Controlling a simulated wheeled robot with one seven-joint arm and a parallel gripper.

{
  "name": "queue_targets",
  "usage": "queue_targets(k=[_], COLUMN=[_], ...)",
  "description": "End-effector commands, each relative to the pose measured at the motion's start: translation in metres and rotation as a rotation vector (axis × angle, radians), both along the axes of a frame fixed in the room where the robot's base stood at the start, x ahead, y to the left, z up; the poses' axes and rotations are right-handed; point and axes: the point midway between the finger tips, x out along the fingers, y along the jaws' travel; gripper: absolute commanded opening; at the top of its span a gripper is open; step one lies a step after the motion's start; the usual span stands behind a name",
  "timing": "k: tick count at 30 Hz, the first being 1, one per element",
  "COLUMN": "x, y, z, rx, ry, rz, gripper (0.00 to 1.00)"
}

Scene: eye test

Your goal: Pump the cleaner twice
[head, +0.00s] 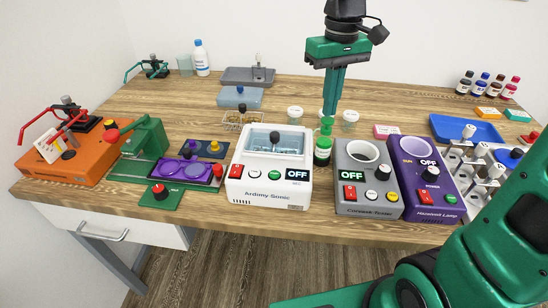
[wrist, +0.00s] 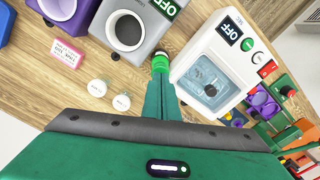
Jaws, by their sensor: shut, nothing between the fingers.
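The cleaner is a small dark green bottle (head: 322,151) with a light green pump top and a pale label. It stands upright on the table between the white ultrasonic device and the grey tester. My gripper (head: 329,113) is shut and empty, pointing straight down over the bottle's pump top. In the wrist view, the bottle's green top (wrist: 160,62) shows just beyond my shut fingertips (wrist: 160,80). I cannot tell whether the fingertips touch the top. The fingers hide part of the bottle in the wrist view.
The white ultrasonic device (head: 270,188) stands close on the left of the bottle, and the grey tester (head: 367,190) close on its right. White-lidded jars (head: 350,116) stand just behind. A purple lamp box (head: 430,196) is farther right.

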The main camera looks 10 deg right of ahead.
Motion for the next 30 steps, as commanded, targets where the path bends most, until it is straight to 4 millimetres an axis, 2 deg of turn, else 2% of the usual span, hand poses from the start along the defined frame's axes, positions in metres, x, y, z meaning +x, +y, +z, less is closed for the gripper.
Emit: queue_targets(k=[17,30], x=[0.0,0.0], y=[0.0,0.0], z=[0.0,-0.012], rx=[0.0,0.0], ry=[0.0,0.0], rz=[-0.001,-0.001], gripper=[0.0,0.0])
